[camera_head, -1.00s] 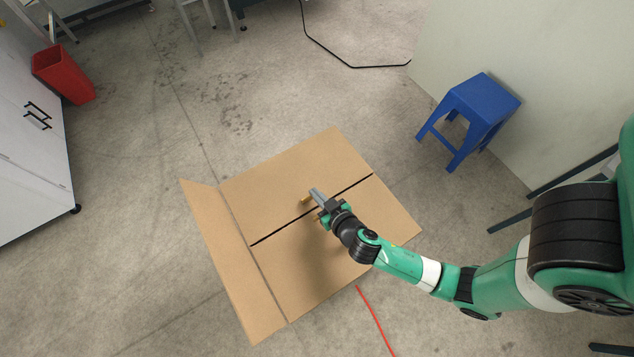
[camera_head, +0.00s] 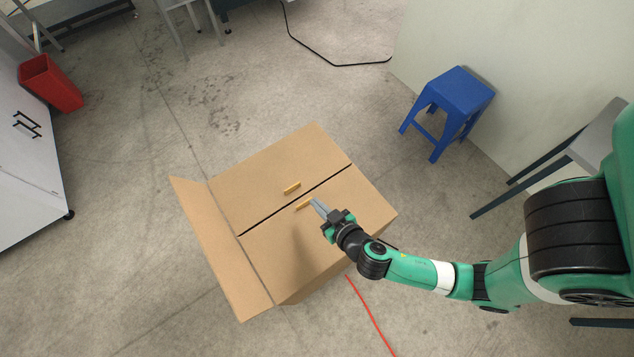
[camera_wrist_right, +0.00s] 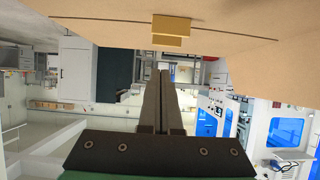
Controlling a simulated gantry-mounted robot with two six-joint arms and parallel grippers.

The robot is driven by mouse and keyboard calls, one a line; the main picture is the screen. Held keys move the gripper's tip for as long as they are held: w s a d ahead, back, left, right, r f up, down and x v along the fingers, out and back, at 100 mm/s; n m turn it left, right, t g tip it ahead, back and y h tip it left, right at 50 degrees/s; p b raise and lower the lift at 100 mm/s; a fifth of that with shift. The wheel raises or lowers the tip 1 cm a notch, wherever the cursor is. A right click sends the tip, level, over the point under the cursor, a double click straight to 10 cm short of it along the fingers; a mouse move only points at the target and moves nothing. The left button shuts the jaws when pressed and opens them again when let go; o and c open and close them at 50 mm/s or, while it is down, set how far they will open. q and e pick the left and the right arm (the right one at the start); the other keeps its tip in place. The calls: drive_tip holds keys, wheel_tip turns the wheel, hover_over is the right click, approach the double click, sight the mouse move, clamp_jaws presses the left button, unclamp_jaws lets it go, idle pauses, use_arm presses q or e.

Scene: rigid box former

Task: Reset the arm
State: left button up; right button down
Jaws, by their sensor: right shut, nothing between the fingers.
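A brown cardboard box (camera_head: 275,185) stands on the floor in the head view. Its two long top flaps lie nearly flat, with a dark narrow gap between them. A left end flap (camera_head: 215,245) sticks outward. Two small yellow tabs, one on the far flap (camera_head: 292,187) and one on the near flap (camera_head: 304,205), sit on either side of the gap. My right gripper (camera_head: 316,203) is shut and empty, just right of the near tab and above the near flap. Its closed fingers (camera_wrist_right: 165,100) show in the right wrist view, with cardboard and yellow tabs (camera_wrist_right: 171,30) beyond them. My left gripper is out of view.
A blue stool (camera_head: 455,100) stands at the right by a pale wall. A grey-topped table (camera_head: 598,135) is near my right arm. A red cable (camera_head: 370,317) runs along the floor below the box. A red bin (camera_head: 50,84) and white cabinet (camera_head: 25,165) are at the left.

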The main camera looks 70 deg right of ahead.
drive_tip(key=shift+w+d, duration=0.1)
drive_tip(key=shift+r, duration=0.15)
drive_tip(key=w+a+r+m+t+p, duration=0.1)
drive_tip(key=w+r+t, duration=0.1)
drive_tip(key=w+r, duration=0.6)
drive_tip(key=w+r+m+t+h, duration=0.15)
drive_tip(key=w+r, duration=0.25)
drive_tip(key=r, duration=0.7)
drive_tip(key=w+a+r+m+t+p, duration=0.1)
drive_tip(key=w+r+m+t, duration=0.15)
drive_tip(key=w+r, duration=0.55)
wheel_tip(320, 180, up, 24)
drive_tip(key=s+a+t+y, duration=0.1)
drive_tip(key=s+a+t, duration=0.1)
drive_tip(key=t, duration=0.3)
drive_tip(key=s+a+r+n+t+y, duration=0.3)
drive_tip(key=s+r+n+y, duration=0.15)
drive_tip(key=r, duration=0.35)
drive_tip(key=s+a+r+n+t+y, duration=0.35)
drive_tip(key=s+r+n, duration=0.2)
drive_tip(key=r, duration=0.35)
wheel_tip(320, 180, up, 37)
drive_tip(key=n+y+p, duration=0.1)
drive_tip(key=n+p, duration=0.1)
drive_tip(key=p, duration=3.6)
drive_tip(key=shift+w+a+r+g, duration=0.15)
drive_tip(key=shift+w+g, duration=0.2)
